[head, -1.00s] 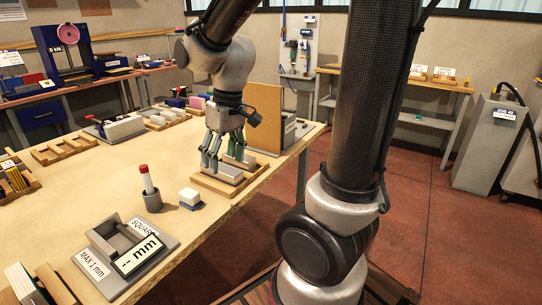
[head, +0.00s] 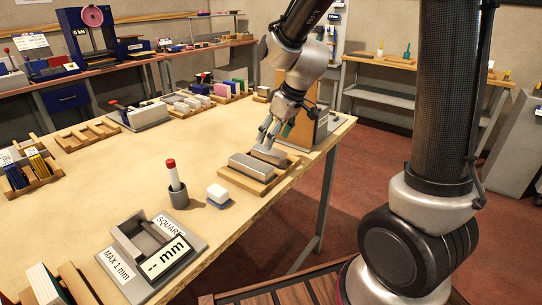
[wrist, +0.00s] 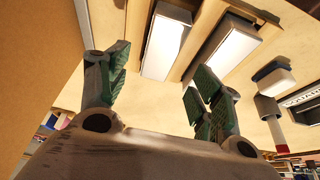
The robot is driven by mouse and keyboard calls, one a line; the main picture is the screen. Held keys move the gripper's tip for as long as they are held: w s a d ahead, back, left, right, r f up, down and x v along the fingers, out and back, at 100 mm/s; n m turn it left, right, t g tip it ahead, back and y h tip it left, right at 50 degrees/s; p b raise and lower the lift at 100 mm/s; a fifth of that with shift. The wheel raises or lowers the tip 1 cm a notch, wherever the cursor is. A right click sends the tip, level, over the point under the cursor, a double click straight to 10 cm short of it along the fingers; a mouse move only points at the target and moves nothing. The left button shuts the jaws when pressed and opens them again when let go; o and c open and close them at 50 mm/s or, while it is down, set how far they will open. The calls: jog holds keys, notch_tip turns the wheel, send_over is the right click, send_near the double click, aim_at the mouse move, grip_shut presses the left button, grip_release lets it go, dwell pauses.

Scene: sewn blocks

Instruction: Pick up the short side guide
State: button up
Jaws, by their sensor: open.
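Two grey bar-shaped guides lie side by side in a wooden tray (head: 243,177) near the table's right edge. The far one, beside the upright brown panel, looks shorter, so I take it as the short side guide (head: 269,155); my fingers partly cover it. The longer guide (head: 251,167) lies on the near side. My gripper (head: 270,138) is open and empty over the far guide. In the wrist view the short side guide (wrist: 166,45) lies beyond the gap between the green-padded fingers (wrist: 158,70), and the longer guide (wrist: 228,48) is right of it. I see no contact.
The brown panel (head: 300,110) stands close beside the gripper and fills the left of the wrist view. A white-topped block (head: 217,194), a red-capped marker in a cup (head: 175,182) and a measuring gauge (head: 150,243) stand left of the tray. The table's middle is clear.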

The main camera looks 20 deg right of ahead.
aim_at(270, 151)
jog(key=x, duration=0.5)
jog(key=shift+s+d+f, duration=0.15)
jog(key=shift+f, duration=0.35)
jog(key=shift+f, duration=0.2)
jog(key=shift+s, duration=0.1)
jog(key=c, duration=1.3)
